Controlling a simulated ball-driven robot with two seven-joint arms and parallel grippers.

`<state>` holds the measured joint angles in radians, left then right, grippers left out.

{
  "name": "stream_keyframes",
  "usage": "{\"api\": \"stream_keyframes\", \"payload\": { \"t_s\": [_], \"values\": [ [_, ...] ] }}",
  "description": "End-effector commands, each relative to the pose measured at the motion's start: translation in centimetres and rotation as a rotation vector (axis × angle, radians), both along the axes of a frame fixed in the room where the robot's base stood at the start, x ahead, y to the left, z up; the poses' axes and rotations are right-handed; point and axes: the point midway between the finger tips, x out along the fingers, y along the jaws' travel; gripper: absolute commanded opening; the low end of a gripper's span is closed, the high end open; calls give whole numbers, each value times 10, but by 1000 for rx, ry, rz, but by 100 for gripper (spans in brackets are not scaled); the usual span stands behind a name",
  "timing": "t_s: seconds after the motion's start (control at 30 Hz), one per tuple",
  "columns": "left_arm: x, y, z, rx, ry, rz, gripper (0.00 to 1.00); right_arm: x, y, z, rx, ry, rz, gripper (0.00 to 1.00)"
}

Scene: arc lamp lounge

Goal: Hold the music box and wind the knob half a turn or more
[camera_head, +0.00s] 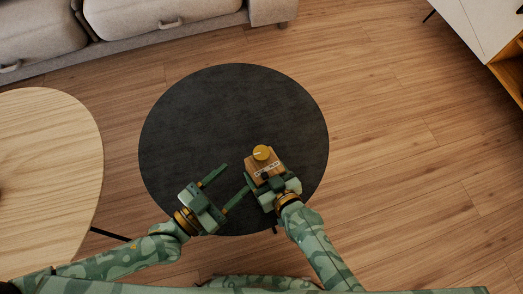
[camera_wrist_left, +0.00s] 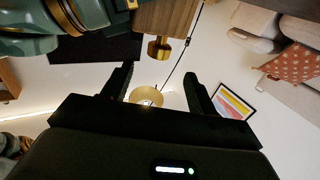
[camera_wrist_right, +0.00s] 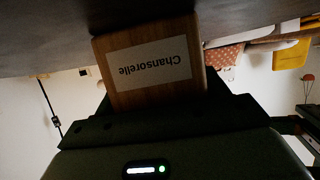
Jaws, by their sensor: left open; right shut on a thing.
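The music box (camera_head: 257,166) is a small wooden box with a gold knob (camera_head: 262,153) and a white label. It is over the near right part of the round black table (camera_head: 220,105). I cannot tell if it touches the tabletop. My right gripper (camera_head: 272,180) is shut on it. My left gripper (camera_head: 236,178) is open and empty, left of the box. In the left wrist view the knob (camera_wrist_left: 159,48) is just beyond the left fingertips, apart from them, sticking out of the box (camera_wrist_left: 165,17).
A light wooden table (camera_head: 50,170) stands at the left. A grey sofa (camera_head: 150,20) is behind the black table. A white cabinet (camera_head: 485,25) is at the far right. The black table's far part is bare, and the floor to the right is clear.

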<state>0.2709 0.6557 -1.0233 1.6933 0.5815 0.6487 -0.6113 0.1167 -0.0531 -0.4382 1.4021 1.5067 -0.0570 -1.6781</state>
Motion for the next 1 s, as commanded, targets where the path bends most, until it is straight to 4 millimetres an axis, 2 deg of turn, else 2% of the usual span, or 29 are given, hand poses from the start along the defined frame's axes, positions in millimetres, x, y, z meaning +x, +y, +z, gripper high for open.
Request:
{"api": "stream_keyframes", "payload": {
  "t_s": [0.4,0.6,0.87,0.9,1.0],
  "values": [
    [63,-60,1,-5,-4,-2,59,0,0,0,1,-1,0,35],
    [76,-73,1,-4,-1,-2,59,0,0,0,1,-1,0,35],
    [78,-75,1,-4,-2,-2,59,0,0,0,1,-1,0,35],
    [78,-75,1,-4,-2,-2,56,0,0,0,1,-1,0,35],
    [78,-75,1,-4,-2,-2,28,0,0,0,1,-1,1,35]
  ]
}}
